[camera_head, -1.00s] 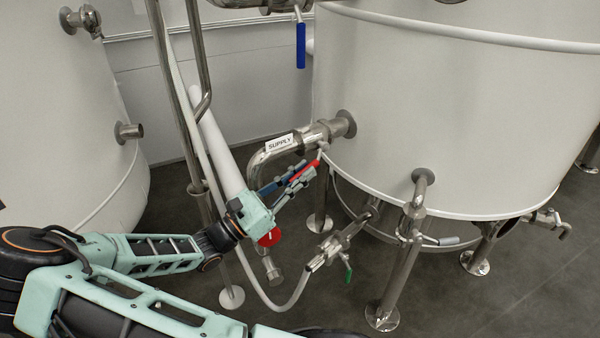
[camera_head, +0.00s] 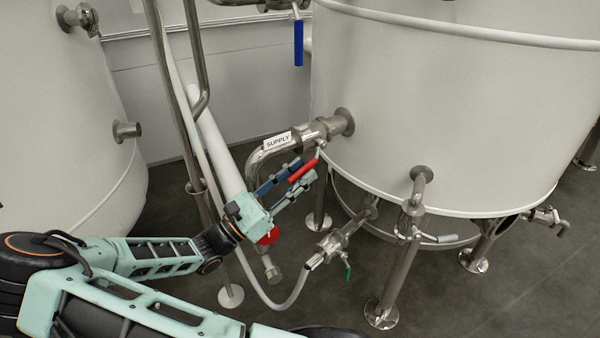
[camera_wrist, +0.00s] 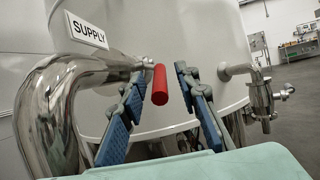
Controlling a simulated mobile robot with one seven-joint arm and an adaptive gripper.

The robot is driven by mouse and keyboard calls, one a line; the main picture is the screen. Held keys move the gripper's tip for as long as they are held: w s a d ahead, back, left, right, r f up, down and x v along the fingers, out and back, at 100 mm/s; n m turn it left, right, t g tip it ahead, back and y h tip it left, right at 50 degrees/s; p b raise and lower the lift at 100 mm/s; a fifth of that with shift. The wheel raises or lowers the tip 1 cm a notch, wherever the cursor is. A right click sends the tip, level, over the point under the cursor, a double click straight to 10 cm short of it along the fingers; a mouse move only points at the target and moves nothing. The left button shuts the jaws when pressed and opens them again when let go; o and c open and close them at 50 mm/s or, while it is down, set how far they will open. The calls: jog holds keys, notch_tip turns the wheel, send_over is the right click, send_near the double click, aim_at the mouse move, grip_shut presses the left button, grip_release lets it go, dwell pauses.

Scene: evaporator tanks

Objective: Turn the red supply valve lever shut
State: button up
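The red lever (camera_head: 303,171) hangs slantwise from the valve on the pipe labelled SUPPLY (camera_head: 277,143). In the wrist view the lever (camera_wrist: 160,84) is a red bar pointing toward me, with its grey stem joining the pipe behind. My gripper (camera_head: 299,172) is open, its blue-padded fingers on either side of the lever. In the wrist view my gripper (camera_wrist: 159,74) shows a gap between the lever and each finger, so neither appears to touch it. The valve body is partly hidden behind the left finger in the wrist view.
A bent steel pipe (camera_wrist: 48,115) runs close to my gripper's left. The large white tank (camera_head: 430,110) stands just behind the valve. A blue-handled valve (camera_head: 298,44) hangs above.

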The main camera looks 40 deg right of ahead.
jog(key=v, duration=1.1)
jog(key=shift+a, duration=0.25)
jog(key=shift+c, duration=0.3)
